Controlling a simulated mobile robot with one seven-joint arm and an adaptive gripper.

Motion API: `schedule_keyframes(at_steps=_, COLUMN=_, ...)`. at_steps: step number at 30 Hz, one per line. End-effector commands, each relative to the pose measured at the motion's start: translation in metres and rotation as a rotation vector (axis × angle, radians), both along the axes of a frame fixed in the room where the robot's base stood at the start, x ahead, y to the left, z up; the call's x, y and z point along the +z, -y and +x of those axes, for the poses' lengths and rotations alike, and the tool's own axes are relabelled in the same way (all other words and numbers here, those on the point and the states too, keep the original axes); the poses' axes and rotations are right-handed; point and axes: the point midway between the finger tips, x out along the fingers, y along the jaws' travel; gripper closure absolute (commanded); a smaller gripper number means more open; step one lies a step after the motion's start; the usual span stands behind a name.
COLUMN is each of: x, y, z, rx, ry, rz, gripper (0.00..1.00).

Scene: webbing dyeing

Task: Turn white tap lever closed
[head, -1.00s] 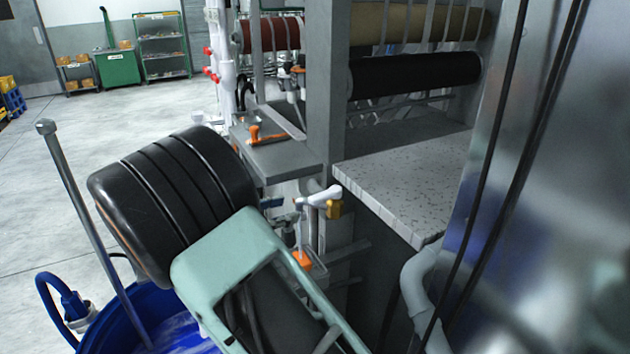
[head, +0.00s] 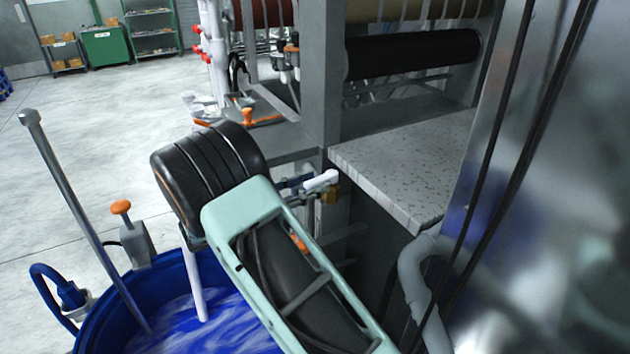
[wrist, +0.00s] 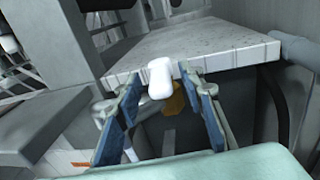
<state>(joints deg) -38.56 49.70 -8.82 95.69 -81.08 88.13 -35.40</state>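The white tap lever (head: 322,180) sits on a brass-coloured tap body (head: 331,194) below the edge of the speckled worktop. In the wrist view the lever (wrist: 160,80) shows as a white rounded bar in front of the brass part (wrist: 176,100). My gripper (head: 303,184) is beside the lever in the head view. In the wrist view my gripper (wrist: 158,82) is open, with its blue-padded fingers on either side of the lever. A gap shows between the pads and the lever; whether the right fingertip touches it I cannot tell.
The speckled worktop (head: 405,165) lies just above and behind the tap. A grey pipe (head: 418,285) bends down at the right. A blue drum (head: 105,310) with blue-white liquid stands below my arm. Open floor (head: 100,150) lies to the left.

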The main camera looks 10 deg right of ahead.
Motion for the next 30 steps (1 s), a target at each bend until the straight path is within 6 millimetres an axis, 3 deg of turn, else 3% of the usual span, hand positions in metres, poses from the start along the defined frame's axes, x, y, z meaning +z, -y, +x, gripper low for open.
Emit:
schedule_keyframes(at_steps=4, x=-0.0004, y=0.01, z=0.0043, rx=-0.001, ry=-0.001, rz=0.0, gripper=0.64)
schedule_keyframes(at_steps=13, x=-0.0006, y=0.0115, z=0.0053, rx=0.0, ry=-0.001, rz=0.0, gripper=0.64)
schedule_keyframes(at_steps=23, x=-0.0005, y=0.0112, z=0.0053, rx=0.0, ry=-0.001, rz=0.0, gripper=1.0)
schedule_keyframes(at_steps=30, x=-0.0005, y=0.0112, z=0.0053, rx=0.0, ry=-0.001, rz=0.0, gripper=1.0)
